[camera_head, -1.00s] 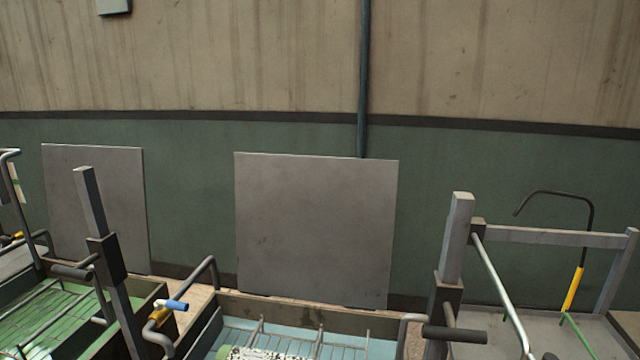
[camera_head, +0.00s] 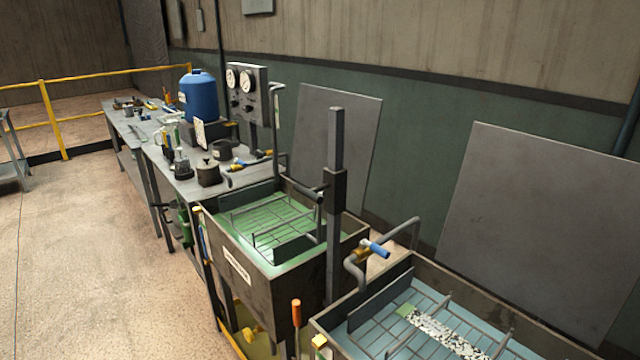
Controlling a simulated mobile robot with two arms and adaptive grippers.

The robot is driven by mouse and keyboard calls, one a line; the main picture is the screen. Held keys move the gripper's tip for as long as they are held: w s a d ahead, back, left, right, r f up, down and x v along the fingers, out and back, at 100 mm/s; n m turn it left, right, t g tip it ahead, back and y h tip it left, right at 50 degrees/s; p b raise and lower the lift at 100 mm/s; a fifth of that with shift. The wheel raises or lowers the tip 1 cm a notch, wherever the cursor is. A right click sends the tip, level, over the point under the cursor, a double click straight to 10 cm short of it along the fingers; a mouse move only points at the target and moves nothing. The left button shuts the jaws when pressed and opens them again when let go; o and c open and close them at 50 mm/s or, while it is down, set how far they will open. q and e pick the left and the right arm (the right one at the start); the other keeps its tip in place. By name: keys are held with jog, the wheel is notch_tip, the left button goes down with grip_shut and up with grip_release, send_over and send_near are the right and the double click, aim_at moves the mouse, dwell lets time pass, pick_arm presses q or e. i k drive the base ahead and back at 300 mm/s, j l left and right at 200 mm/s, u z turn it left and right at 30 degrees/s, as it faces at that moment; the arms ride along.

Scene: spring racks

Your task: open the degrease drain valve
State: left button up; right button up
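A tank with green liquid and a wire rack (camera_head: 232,250) stands in the middle of the head view. A white label (camera_head: 237,270) is on its front, too small to read with certainty. A yellow fitting (camera_head: 248,334) shows low under this tank, near the bottom edge; I cannot tell if it is the drain valve or how it is set. A blue-handled valve with a brass body (camera_head: 373,248) sits on a bent grey pipe above the second tank. Another blue-handled valve (camera_head: 238,163) is behind the green tank. Neither of my grippers shows.
A second tank with blue liquid (camera_head: 345,345) is at lower right, holding a speckled strip. An orange handle (camera_head: 296,313) stands between the tanks. A workbench (camera_head: 157,160) with a blue jug (camera_head: 198,97) stretches back left.

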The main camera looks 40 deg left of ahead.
aim_at(249, 335)
jog(key=u, duration=1.8)
jog(key=i+j+z, duration=0.1)
jog(key=i+j, duration=0.45)
jog(key=i, duration=0.2)
jog(key=i+j, duration=0.65)
jog(key=i+l+z, duration=0.05)
jog(key=i, duration=0.05)
